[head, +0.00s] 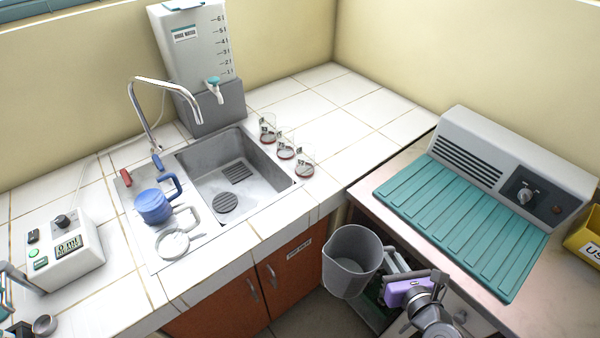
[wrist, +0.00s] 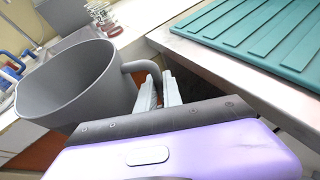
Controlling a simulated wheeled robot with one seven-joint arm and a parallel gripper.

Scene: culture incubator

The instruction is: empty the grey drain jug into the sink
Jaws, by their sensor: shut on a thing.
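The grey drain jug (head: 350,262) is held in the air in front of the counter's lower doors, upright or nearly so in the head view. My gripper (head: 392,262) is shut on the jug's handle, to the right of its body. In the wrist view the jug (wrist: 70,85) is at the left, and the jaws (wrist: 160,90) close on its handle. The jug's inside looks grey; I cannot tell how much liquid it holds. The sink (head: 215,185) is a steel basin with dark drain grids, behind and left of the jug.
Several small beakers (head: 286,150) line the basin's right side. The tap (head: 150,110) arches over the back left. A teal ribbed mat (head: 460,220) covers the right bench.

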